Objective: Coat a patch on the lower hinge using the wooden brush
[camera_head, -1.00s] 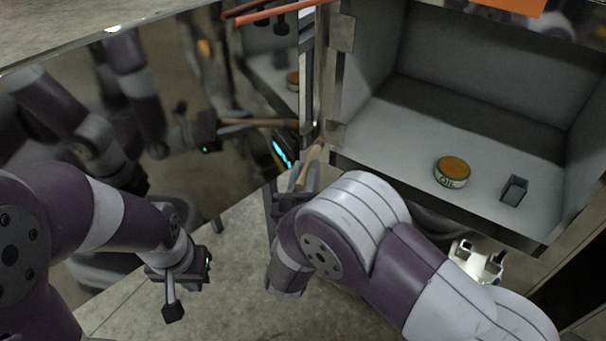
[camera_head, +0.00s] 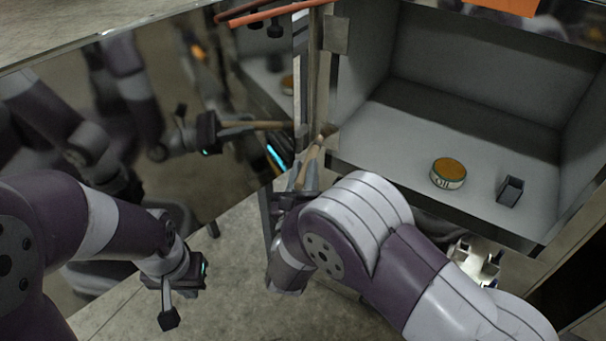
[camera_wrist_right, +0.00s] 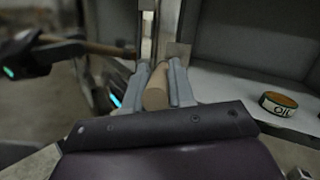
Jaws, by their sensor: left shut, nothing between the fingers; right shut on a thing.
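My right gripper (camera_head: 304,180) is shut on the wooden brush (camera_head: 312,160), which points up and away at the cabinet's door edge. The brush's far end overlaps the lower hinge (camera_head: 331,130) in the head view; I cannot tell whether they touch. In the right wrist view, the brush handle (camera_wrist_right: 156,90) sits between the fingers of the gripper (camera_wrist_right: 158,84), and a hinge plate (camera_wrist_right: 178,52) shows just beyond. The bristles are not clear. My left gripper (camera_head: 168,314) is shut and empty, low at the left, apart from everything.
An upper hinge (camera_head: 336,35) is above. The open compartment (camera_head: 400,125) holds an oil tin (camera_head: 448,173) and a small grey holder (camera_head: 510,191). The shiny door (camera_head: 235,180) mirrors my arms and the brush. Orange rods (camera_head: 265,14) are at the top.

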